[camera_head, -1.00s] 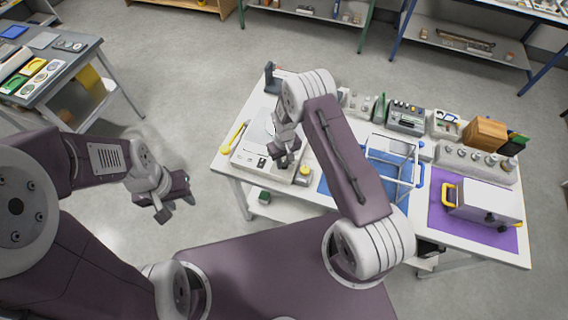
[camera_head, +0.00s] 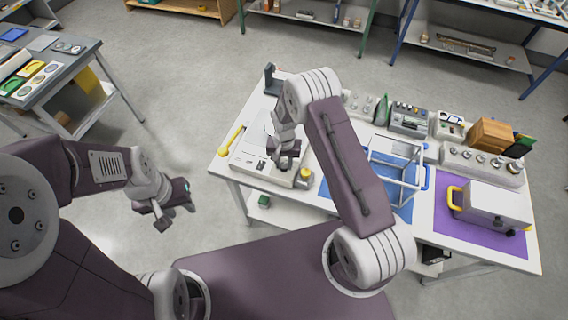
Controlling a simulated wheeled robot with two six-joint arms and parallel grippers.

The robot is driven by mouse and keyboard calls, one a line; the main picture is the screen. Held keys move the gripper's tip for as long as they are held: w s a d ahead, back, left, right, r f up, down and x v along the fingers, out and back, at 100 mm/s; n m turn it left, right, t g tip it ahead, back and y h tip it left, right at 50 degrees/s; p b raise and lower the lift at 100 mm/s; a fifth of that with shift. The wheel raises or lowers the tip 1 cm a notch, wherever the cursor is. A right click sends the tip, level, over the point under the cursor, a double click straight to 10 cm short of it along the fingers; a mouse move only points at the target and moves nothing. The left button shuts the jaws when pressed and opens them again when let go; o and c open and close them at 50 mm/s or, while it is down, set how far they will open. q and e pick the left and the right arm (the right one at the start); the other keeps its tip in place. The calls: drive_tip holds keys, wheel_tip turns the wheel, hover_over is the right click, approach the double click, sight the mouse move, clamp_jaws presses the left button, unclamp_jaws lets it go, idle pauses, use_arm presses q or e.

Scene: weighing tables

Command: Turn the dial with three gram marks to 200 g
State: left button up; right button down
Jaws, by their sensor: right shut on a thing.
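A light panel (camera_head: 247,158) lies at the left end of the white table. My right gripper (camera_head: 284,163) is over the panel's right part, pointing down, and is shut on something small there. That small thing, likely the dial, is hidden by the fingers and too small to make out, and no gram marks can be read. My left gripper (camera_head: 172,219) is held over the floor left of the table, away from the panel. Its fingers look apart with nothing between them.
A yellow-handled tool (camera_head: 232,139) lies at the panel's left, and a yellow-topped jar (camera_head: 305,177) stands at its right. A white frame with blue handles (camera_head: 398,168) stands on a blue mat. A white box (camera_head: 495,205) sits on a purple mat (camera_head: 462,232) at the right.

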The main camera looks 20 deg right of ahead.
sight(284, 166)
idle(0.4)
drive_tip(key=c, duration=1.2)
unclamp_jaws()
drive_tip(key=shift+o, duration=0.7)
drive_tip(key=shift+s+r, duration=0.1)
drive_tip(key=shift+r, duration=0.25)
wheel_tip(284, 166, up, 8)
drive_tip(key=shift+f+b, duration=0.1)
drive_tip(key=shift+b, duration=1.05)
drive_tip(key=shift+r, duration=0.4)
